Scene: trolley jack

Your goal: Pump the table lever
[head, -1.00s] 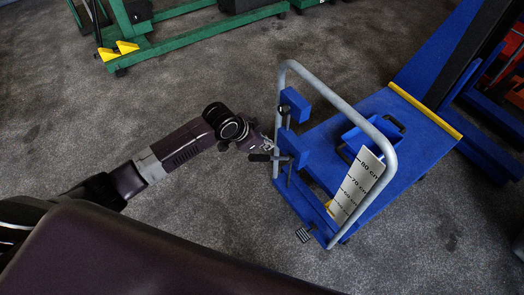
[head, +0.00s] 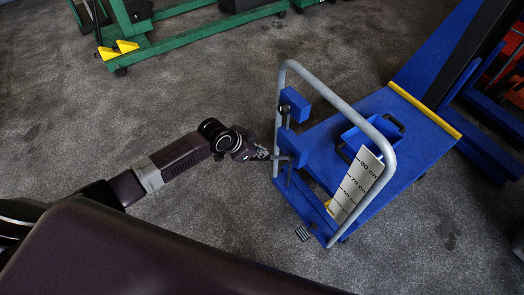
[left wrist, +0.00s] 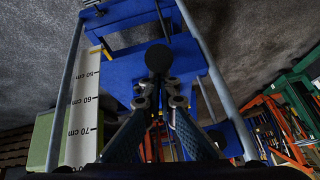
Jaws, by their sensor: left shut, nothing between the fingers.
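The blue lift table (head: 385,125) stands right of centre in the head view, with a grey tubular push handle (head: 340,103) and a white height scale (head: 355,187). A dark lever (head: 284,157) sticks out of the blue block on its near left post. In the left wrist view a round black knob (left wrist: 158,58) shows just beyond the fingertips. My left gripper (head: 264,154) is shut and empty, close beside the lever end; I cannot tell whether they touch. It also shows in the left wrist view (left wrist: 160,98). My right gripper is not in view.
A foot pedal (head: 303,233) sits low at the table's near end. A green lift frame (head: 190,35) stands at the top left. Red and blue equipment (head: 500,85) stands at the far right. Grey floor is open left of the table.

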